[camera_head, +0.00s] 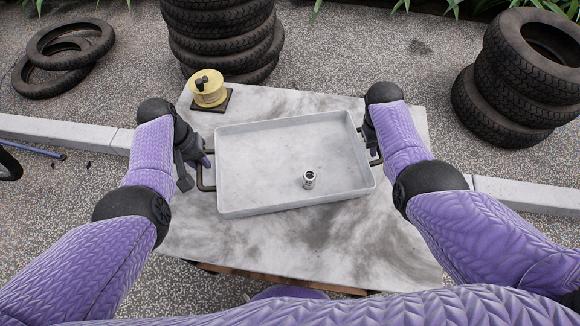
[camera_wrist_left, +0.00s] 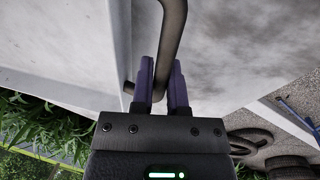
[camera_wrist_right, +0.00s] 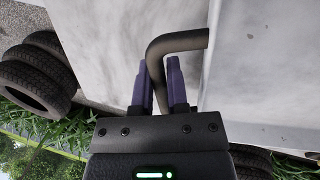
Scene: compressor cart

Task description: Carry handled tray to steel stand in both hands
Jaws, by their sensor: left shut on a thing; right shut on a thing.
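The handled tray (camera_head: 255,205) is a shallow pale grey rectangular tray with a dark bar handle at each end. In the head view it is over the marbled grey table top, slightly tilted in the picture; I cannot tell whether it touches the top. A small metal socket (camera_head: 309,179) stands inside it, right of the middle. My left gripper (camera_head: 205,160) is shut on the left handle (camera_wrist_left: 172,45). My right gripper (camera_head: 372,150) is shut on the right handle (camera_wrist_right: 178,41). No steel stand can be made out.
A yellow spool (camera_head: 208,88) on a dark base sits at the table's (camera_head: 375,255) back left corner. Tyre stacks stand behind (camera_head: 222,35) and at the right (camera_head: 515,80). Two tyres (camera_head: 62,58) lie at the far left. A pale kerb (camera_head: 60,130) crosses the gravel ground.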

